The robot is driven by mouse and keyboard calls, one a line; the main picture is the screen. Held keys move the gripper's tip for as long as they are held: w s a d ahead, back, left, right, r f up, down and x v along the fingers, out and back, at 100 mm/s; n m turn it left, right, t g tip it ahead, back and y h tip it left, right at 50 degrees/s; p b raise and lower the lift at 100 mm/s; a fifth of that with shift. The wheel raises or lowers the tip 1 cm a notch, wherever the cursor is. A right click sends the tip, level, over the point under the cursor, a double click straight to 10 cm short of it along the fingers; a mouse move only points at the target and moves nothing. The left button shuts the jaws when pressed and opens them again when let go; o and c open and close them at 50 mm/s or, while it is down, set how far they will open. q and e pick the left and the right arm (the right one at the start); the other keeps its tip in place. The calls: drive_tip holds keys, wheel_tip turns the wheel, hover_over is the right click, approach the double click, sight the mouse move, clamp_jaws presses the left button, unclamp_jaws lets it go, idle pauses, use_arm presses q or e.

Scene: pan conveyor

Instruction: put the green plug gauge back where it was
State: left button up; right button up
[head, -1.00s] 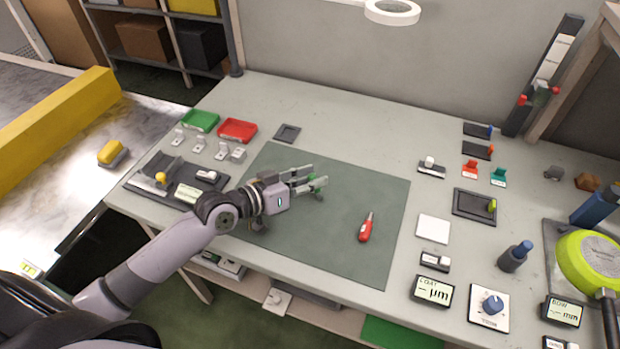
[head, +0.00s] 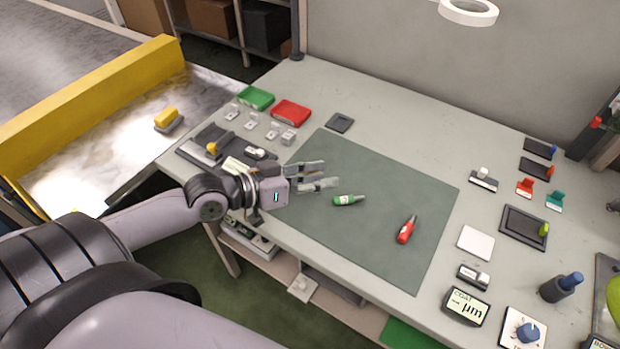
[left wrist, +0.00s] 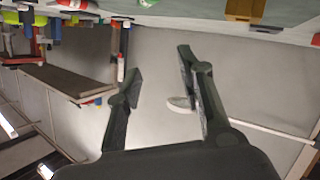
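The green plug gauge (head: 347,200) lies on its side on the dark green mat (head: 385,255), its grey pin pointing right. My left gripper (head: 327,176) is just behind and left of it over the mat, with its fingers apart and nothing between them. The left wrist view also shows the two fingers (left wrist: 158,85) spread and empty. A red-handled plug gauge or similar tool (head: 406,230) lies on the mat further right. My right gripper is not in view.
A green tray (head: 256,97), a red tray (head: 291,112) and several small metal blocks stand at the back left. A black square holder (head: 340,122) is behind the mat. Dark pads, a white plate (head: 476,243) and gauges stand right. The mat's front is clear.

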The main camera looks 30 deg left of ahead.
use_arm(q)
drive_tip(key=shift+v, duration=1.1)
